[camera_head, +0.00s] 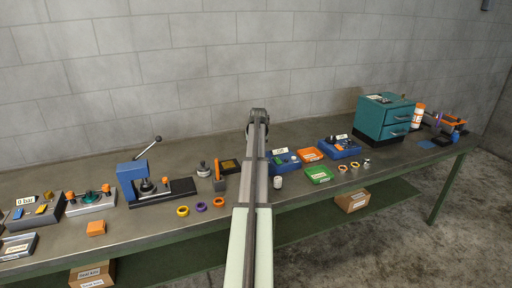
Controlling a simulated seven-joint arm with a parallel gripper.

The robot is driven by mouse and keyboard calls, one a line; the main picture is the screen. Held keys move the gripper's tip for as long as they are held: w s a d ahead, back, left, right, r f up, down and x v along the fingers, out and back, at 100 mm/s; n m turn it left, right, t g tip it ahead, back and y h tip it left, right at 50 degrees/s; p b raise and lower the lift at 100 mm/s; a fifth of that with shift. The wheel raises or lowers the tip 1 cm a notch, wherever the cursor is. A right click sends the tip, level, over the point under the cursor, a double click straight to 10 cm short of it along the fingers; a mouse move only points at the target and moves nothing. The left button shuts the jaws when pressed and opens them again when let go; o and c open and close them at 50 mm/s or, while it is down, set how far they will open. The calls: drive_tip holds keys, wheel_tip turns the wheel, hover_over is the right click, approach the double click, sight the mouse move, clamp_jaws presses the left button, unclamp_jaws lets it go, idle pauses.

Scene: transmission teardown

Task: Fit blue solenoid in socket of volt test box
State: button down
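My arm reaches up from the bottom middle over the bench, and no gripper fingers can be made out at its far end. A blue box (292,166) with a small white label stands just right of my arm. A second blue box (348,153) with dark round parts and a label stands farther right. The labels are too small to read, so I cannot tell which, if either, is the volt test box. A small blue piece (17,213) sits on a grey box labelled "0 bar" (45,217) at the far left. I cannot identify the blue solenoid for sure.
A blue press (131,181) with a raised lever stands left of my arm. Coloured rings (201,207) lie before it. Orange (310,155) and green trays (319,177) lie at right. A teal drawer cabinet (369,121) stands farther right. The bench's back strip is mostly clear.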

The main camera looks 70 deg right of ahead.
drive_tip(key=shift+f, duration=0.3)
idle(0.4)
drive_tip(key=c, duration=0.8)
unclamp_jaws()
drive_tip(key=shift+o, duration=0.9)
drive_tip(key=shift+r, duration=3.45)
drive_tip(key=shift+w, duration=0.1)
